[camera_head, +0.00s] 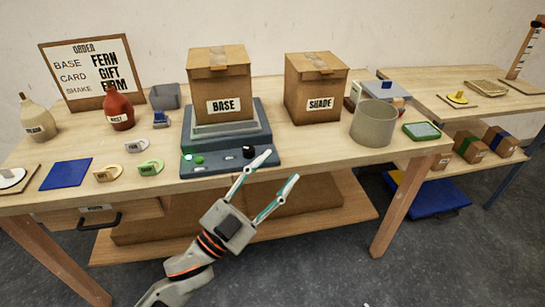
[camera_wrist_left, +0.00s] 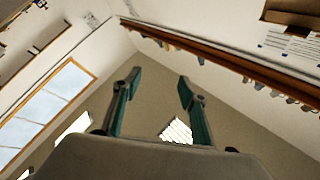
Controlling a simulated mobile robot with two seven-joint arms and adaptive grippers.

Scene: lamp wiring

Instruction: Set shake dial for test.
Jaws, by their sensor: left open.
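The shake machine (camera_head: 226,134) is a grey-blue unit on the table with a cardboard box labelled BASE (camera_head: 221,85) on top. Its front panel has a black dial (camera_head: 249,152) at the right, a green light (camera_head: 188,156) at the left and a green button (camera_head: 199,160). The dial's setting is too small to read. My left gripper (camera_head: 282,165) is open and empty, in front of the table edge, with one fingertip close to the dial in the picture; I cannot tell whether they touch. Its parted fingers also show in the left wrist view (camera_wrist_left: 157,85). My right gripper is out of view.
The order board (camera_head: 88,72) reads base FERN, card GIFT, shake FIRM. A SHADE box (camera_head: 315,88) and a grey cylinder (camera_head: 373,124) stand right of the machine.

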